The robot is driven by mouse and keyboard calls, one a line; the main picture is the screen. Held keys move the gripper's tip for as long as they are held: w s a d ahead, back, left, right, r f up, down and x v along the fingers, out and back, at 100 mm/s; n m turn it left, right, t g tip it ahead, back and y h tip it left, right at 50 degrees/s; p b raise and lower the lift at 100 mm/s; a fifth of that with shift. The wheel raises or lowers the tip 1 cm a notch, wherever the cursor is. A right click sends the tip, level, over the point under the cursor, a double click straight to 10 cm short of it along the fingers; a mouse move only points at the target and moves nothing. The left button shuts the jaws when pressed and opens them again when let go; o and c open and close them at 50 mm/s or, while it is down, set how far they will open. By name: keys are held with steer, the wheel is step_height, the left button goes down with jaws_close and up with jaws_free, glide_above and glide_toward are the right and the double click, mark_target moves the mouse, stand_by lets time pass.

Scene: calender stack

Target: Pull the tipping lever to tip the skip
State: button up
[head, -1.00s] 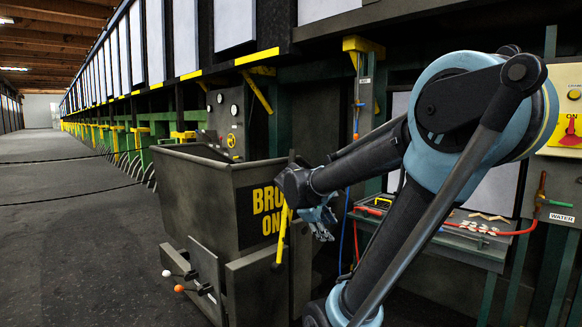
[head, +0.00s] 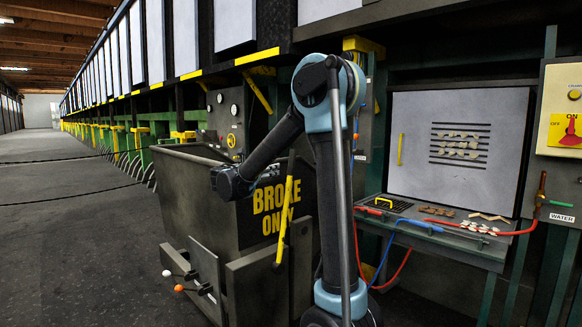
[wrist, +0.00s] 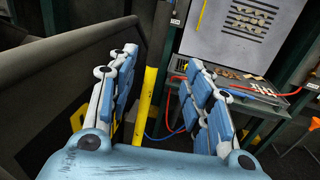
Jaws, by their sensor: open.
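The dark skip (head: 195,215), marked "BROKE ONLY", stands upright at centre left in the head view. A yellow tipping lever with a dark upper end (head: 284,222) rises at its right front side. In the wrist view my gripper (wrist: 161,60) is open, with its blue and white fingers spread. A yellow bar that looks like the lever (wrist: 146,104) shows between the fingers, nearer the left one; I see no clear contact. The skip's dark wall and rim (wrist: 70,55) are to the left.
Two short levers with white and orange knobs (head: 180,288) stick out at the skip's lower front. A bench (head: 450,240) with red and blue hoses stands right of my arm. A control box (head: 560,115) is at far right.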

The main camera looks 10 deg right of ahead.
mark_target(291, 163)
steer(key=x, duration=1.7)
steer(key=shift+w, duration=0.2)
jaws_close()
